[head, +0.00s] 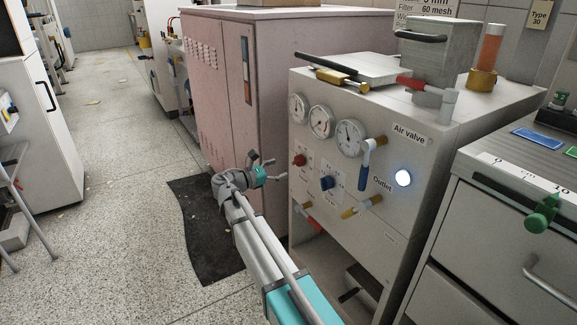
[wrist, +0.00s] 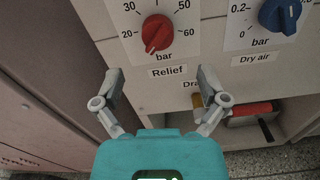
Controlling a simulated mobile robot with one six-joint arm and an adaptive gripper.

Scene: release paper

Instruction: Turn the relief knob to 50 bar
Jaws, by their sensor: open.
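The red relief knob (wrist: 157,32) sits on the grey panel above a "Relief" label, with a bar scale showing 20, 30, 50 and 60 around it. A pale mark shows at its lower-left edge, near the 20 side. In the head view the red knob (head: 299,160) is on the panel below the gauges. My gripper (wrist: 160,75) is open and empty, its fingers apart below the knob, on either side of the label. In the head view my gripper (head: 268,165) is left of the panel, apart from the knob.
A blue dry air knob (wrist: 283,15) is to the right of the red one. Round gauges (head: 321,121), a blue-handled air valve (head: 366,160) and a lit white outlet button (head: 403,177) share the panel. A pink cabinet (head: 222,85) stands to the left.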

